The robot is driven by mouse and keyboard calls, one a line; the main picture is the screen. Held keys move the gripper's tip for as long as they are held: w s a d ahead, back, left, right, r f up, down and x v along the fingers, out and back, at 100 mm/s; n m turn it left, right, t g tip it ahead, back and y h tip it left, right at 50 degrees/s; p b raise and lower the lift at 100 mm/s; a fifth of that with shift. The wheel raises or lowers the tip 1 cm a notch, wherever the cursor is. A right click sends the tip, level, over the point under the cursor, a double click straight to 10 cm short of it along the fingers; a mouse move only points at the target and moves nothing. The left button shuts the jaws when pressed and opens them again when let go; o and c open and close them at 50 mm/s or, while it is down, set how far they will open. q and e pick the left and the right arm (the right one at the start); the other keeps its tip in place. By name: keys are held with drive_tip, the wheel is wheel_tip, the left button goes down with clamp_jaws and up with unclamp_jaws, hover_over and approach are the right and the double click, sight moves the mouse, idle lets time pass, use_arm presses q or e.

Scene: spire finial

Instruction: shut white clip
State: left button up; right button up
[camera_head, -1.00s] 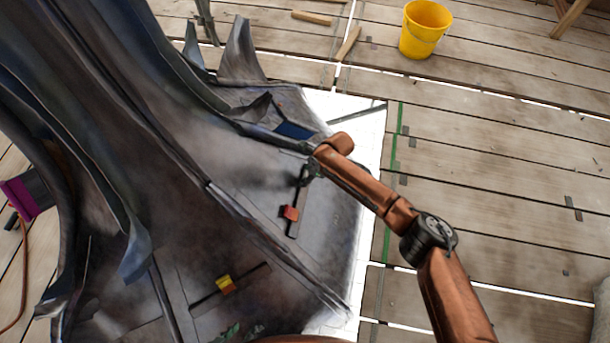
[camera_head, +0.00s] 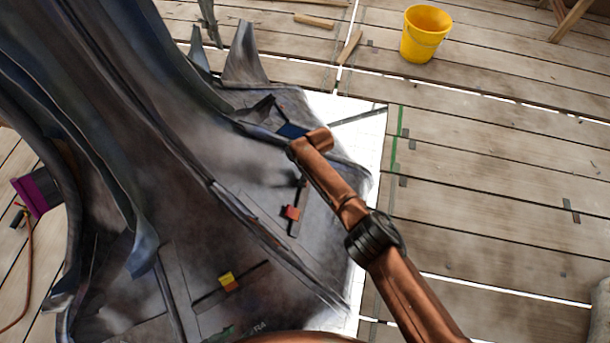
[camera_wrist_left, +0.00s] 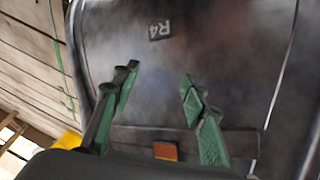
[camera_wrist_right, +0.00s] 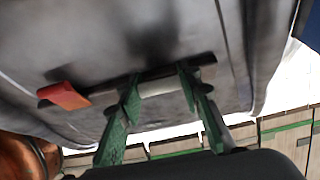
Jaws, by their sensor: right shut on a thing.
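The white clip (camera_wrist_right: 157,86) sits on a dark strip along the grey panel in the right wrist view. My right gripper (camera_wrist_right: 158,88) has its green fingers on either side of the clip and is shut on it. In the head view my copper right arm (camera_head: 345,205) hides the clip and the right fingers. My left gripper (camera_wrist_left: 158,90) is open and empty in front of the panel near an R4 mark (camera_wrist_left: 160,30).
A red clip (camera_wrist_right: 63,95) stands out beside the white one; it also shows in the head view (camera_head: 291,212). A yellow and red clip (camera_head: 228,281) is lower on the panel. A yellow bucket (camera_head: 425,34) and wood pieces lie on the plank floor, mostly clear at right.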

drive_tip(key=shift+w+a+f+h+b, duration=0.25)
drive_tip(key=shift+a+f+h+b, duration=0.05)
drive_tip(key=shift+h+b, duration=0.35)
drive_tip(key=shift+r+h+b, duration=0.1)
drive_tip(key=shift+h+b, duration=0.15)
drive_tip(key=shift+b, duration=0.15)
use_arm(q)
drive_tip(key=f, duration=0.1)
drive_tip(key=w+f+t, duration=0.2)
drive_tip(key=f, duration=0.1)
drive_tip(key=shift+d+f, duration=0.1)
drive_tip(key=shift+d, duration=0.3)
use_arm(e)
drive_tip(key=shift+r, duration=0.1)
drive_tip(key=o, duration=1.2)
drive_tip(key=shift+s, duration=0.15)
drive_tip(key=shift+c, duration=0.2)
drive_tip(key=shift+a, duration=0.1)
drive_tip(key=shift+a+r, duration=0.1)
drive_tip(key=shift+r, duration=0.5)
wheel_tip(320, 180, up, 11)
drive_tip(key=shift+d+f, duration=0.2)
drive_tip(key=shift+d, duration=0.1)
